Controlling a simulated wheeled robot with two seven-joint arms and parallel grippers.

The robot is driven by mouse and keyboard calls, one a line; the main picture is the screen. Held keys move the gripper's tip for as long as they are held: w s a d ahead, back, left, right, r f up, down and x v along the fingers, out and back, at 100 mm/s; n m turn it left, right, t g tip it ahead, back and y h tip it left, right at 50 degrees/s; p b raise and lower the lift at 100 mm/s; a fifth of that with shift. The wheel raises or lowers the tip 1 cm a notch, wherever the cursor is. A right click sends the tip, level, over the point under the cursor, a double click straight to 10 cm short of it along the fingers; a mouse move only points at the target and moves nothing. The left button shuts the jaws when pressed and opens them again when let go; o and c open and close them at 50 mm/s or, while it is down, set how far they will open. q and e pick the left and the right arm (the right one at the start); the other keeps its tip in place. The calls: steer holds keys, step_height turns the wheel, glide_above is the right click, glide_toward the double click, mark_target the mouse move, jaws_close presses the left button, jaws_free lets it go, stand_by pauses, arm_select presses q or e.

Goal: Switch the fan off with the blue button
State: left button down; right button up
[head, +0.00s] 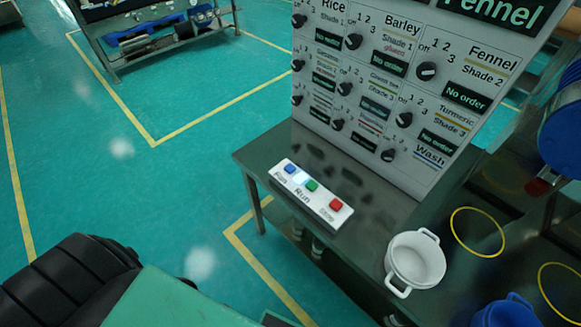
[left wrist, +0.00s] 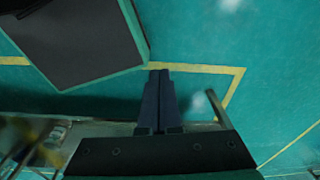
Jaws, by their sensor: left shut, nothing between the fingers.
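The blue button (head: 290,169) is at the left end of a white button box (head: 318,198) on the dark metal table, with "Fan" lettering beside it. A green button (head: 312,186) labelled Run and a red button (head: 336,204) sit on the same box. My left gripper (left wrist: 159,73) shows in the left wrist view, its two dark fingers together and empty, over the green floor and a yellow line. The button box cannot be made out in that view. In the head view neither gripper shows.
A tall white panel (head: 402,80) of knobs stands behind the button box on the table (head: 262,157). A white two-handled pot (head: 416,262) is to the right, near a yellow ring (head: 478,232) and blue containers (head: 505,314).

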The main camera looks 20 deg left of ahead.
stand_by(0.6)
arm_select(q)
steer(key=w+d+r+t, duration=0.1)
steer(key=w+d+r, duration=0.2)
steer(key=w+r, duration=0.95)
steer(key=w+d+r+t+p, duration=0.1)
steer(key=w+r, duration=0.4)
steer(key=r, duration=0.4)
steer(key=w+d+r+t, duration=0.1)
steer(key=w+r, duration=0.4)
steer(key=r, duration=0.4)
steer(key=w+d+r+m+t+h, duration=0.1)
steer(key=w+d+r+h, duration=0.1)
steer(key=w+d+r, duration=0.25)
steer(key=w+d+r+h, duration=0.3)
steer(key=w, duration=0.3)
steer(key=w+a+r+n+t+h, duration=0.1)
steer(key=w+a+r+n, duration=0.3)
steer(key=w+a, duration=0.6)
steer(key=shift+w+a+r+t, duration=0.15)
steer(key=shift+w+r+t, duration=0.35)
steer(key=shift+w+r, duration=0.6)
